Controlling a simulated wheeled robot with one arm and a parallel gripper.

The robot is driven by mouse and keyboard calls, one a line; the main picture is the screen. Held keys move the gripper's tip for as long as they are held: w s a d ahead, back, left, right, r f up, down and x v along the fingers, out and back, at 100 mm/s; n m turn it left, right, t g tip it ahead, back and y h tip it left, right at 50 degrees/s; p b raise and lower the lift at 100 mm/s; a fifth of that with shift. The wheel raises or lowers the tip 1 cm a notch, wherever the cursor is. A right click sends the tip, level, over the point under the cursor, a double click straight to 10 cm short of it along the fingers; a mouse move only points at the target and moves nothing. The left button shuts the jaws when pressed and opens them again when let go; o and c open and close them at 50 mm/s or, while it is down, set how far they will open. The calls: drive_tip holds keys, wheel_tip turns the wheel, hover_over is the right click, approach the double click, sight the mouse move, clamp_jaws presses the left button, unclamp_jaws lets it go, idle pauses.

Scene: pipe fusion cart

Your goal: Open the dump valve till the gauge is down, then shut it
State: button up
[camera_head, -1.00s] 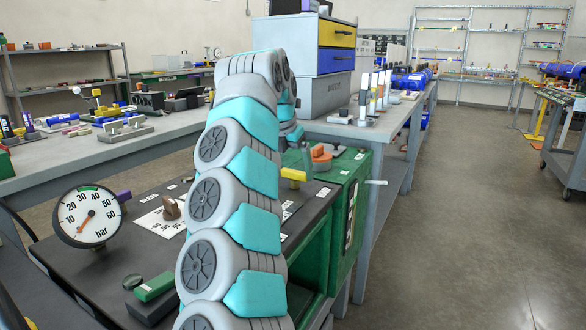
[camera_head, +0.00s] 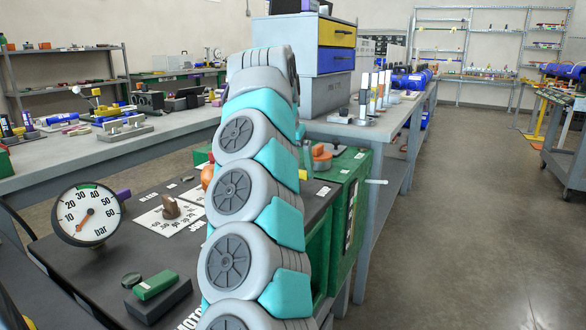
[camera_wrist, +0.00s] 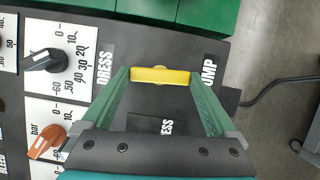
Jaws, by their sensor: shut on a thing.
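The yellow dump valve handle (camera_wrist: 160,75) lies crosswise between the fingertips in the wrist view, beside a label whose visible letters read "UMP" (camera_wrist: 209,72). My gripper (camera_wrist: 160,78), with green fingers, is shut on this handle. In the head view only a small yellow piece (camera_head: 303,175) shows past my arm, and my gripper is hidden behind the arm. The round white gauge (camera_head: 88,214), marked in bar, stands at the left of the panel. Its red needle points down and left, near the low end, below 10.
The dark panel carries a black knob (camera_wrist: 45,60) and an orange knob (camera_wrist: 46,143), left of my gripper in the wrist view. A green block (camera_head: 155,285) sits at the panel's front. A grey workbench (camera_head: 60,160) stands behind. The floor at right is open.

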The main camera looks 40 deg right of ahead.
idle(0.3)
drive_tip(key=o, duration=1)
drive_tip(key=shift+r, duration=0.15)
drive_tip(key=p+v, duration=0.2)
drive_tip(key=v, duration=0.5)
drive_tip(key=shift+a+r, duration=0.15)
drive_tip(key=shift+r, duration=0.05)
drive_tip(key=shift+s, duration=0.1)
